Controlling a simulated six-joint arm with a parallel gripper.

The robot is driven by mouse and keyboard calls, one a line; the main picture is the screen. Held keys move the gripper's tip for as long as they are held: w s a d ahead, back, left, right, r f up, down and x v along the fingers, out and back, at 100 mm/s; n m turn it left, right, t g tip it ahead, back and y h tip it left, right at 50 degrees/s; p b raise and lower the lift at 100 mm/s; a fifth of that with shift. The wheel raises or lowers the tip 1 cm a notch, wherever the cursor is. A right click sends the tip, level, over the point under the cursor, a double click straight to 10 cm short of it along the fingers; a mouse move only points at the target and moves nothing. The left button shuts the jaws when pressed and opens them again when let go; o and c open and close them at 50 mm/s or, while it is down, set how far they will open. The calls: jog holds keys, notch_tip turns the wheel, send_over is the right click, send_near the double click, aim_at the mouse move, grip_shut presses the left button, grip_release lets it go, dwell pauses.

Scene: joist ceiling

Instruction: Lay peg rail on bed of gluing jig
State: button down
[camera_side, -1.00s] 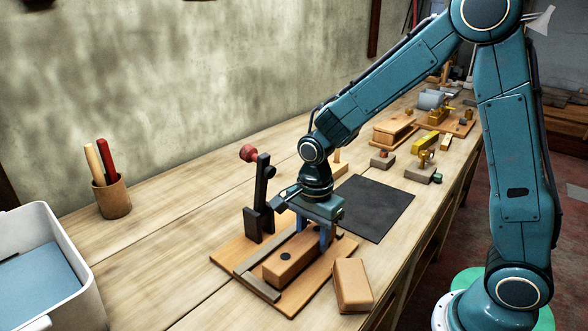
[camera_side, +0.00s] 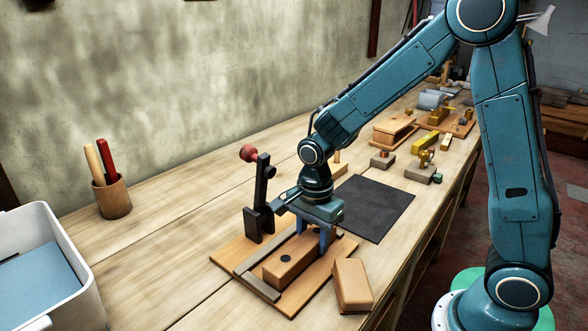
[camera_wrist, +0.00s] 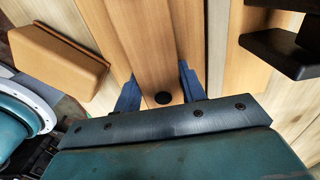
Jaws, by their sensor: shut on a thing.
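The peg rail (camera_side: 285,270), a tan wooden bar with a dark round spot on top, lies lengthwise over the bed of the gluing jig (camera_side: 228,257). The jig is a wooden board with grey strips and an upright dark clamp (camera_side: 260,205) with a red knob, standing raised. My gripper (camera_side: 322,243) is shut on the peg rail near its far end, pointing down. In the wrist view the blue fingers (camera_wrist: 160,90) stand either side of the rail (camera_wrist: 150,40). The rail looks low at the bed; I cannot tell whether its underside touches it.
A loose wooden block (camera_side: 352,285) stands right beside the jig. A dark mat (camera_side: 375,208) lies behind it. A pencil cup (camera_side: 112,198) and a white bin (camera_side: 75,290) stand left. Several fixtures stand farther along the bench. The bench between cup and jig is clear.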

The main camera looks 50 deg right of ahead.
jog(key=shift+f, duration=0.15)
jog(key=c, duration=0.7)
grip_release()
jog(key=shift+c, duration=0.2)
jog(key=shift+r, duration=0.2)
notch_tip(320, 180, up, 14)
jog(key=shift+f, duration=0.25)
jog(key=shift+s, duration=0.1)
